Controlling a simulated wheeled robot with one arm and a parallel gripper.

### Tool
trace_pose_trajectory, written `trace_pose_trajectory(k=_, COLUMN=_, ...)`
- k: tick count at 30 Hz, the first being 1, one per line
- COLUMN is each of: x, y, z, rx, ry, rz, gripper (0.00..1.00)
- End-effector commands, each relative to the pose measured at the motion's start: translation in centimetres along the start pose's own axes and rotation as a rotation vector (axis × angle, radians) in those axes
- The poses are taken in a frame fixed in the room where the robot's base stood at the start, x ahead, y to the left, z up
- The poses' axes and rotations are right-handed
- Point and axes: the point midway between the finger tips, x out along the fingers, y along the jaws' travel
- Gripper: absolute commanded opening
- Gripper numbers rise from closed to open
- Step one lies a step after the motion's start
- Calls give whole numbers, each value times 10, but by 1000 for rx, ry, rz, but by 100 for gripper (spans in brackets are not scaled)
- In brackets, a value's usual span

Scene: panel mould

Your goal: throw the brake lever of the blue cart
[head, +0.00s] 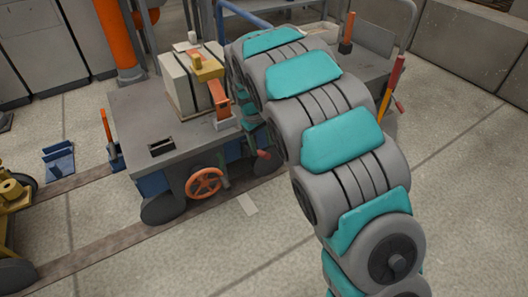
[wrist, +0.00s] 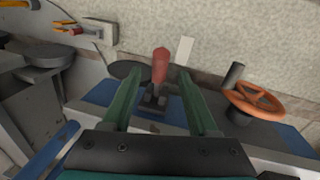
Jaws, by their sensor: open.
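The blue cart (head: 130,105) stands left of centre in the head view, with a grey top and blue sides. A red-gripped lever (head: 263,154) shows at its front right, beside my arm. In the wrist view the red lever (wrist: 160,65) rises from a dark bracket. My gripper (wrist: 160,80) is open, its two green fingers on either side of the lever in the picture, with a gap on each side. Whether the fingers are level with the grip in depth I cannot tell. In the head view my arm hides most of the gripper.
An orange handwheel (head: 204,183) sits on the cart's front, right of the lever in the wrist view (wrist: 254,100). Pale blocks (head: 180,85) and an orange clamp stand on the cart. Another orange lever (head: 106,126) is at its left end.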

Motion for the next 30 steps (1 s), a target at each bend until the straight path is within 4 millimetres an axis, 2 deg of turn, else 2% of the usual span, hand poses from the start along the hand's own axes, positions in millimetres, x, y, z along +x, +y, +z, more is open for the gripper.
trace_pose_trajectory(k=3, x=22, y=0, z=1, rx=0, ry=-3, rz=-1, gripper=60)
trace_pose_trajectory(k=7, x=37, y=0, z=0, rx=0, ry=-1, rz=-1, gripper=60)
trace_pose_trajectory(k=17, x=42, y=0, z=0, rx=1, ry=0, rz=0, gripper=58)
trace_pose_trajectory(k=30, x=41, y=0, z=1, rx=1, ry=-1, rz=0, gripper=9)
